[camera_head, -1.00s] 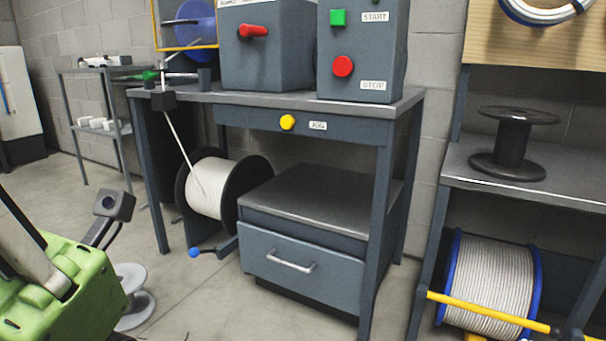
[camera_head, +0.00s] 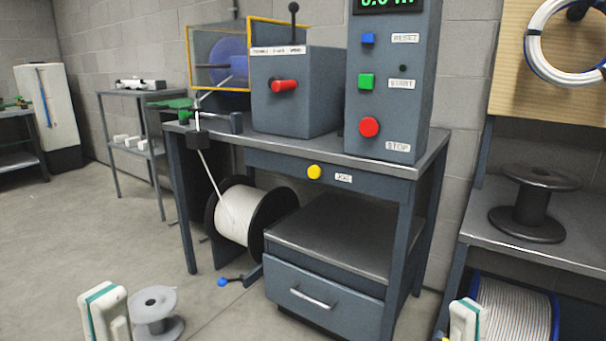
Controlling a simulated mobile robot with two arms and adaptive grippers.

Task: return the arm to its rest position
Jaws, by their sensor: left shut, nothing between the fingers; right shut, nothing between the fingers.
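My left gripper (camera_head: 107,315) shows at the bottom left edge as white parts with green trim. It is shut and empty, in front of the floor. My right gripper (camera_head: 466,322) shows at the bottom right edge, also white with green trim. It is shut and empty, in front of the lower part of the right shelf. Only the upper ends of both show; the rest of both arms is below the picture. Neither appears to hold anything.
A grey workbench (camera_head: 300,147) carries a control box (camera_head: 395,100) and a red-handled box (camera_head: 295,95). Below are a drawer cabinet (camera_head: 335,240) and a white cable reel (camera_head: 235,215). A grey spool (camera_head: 155,312) stands on the floor. Open floor lies at left.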

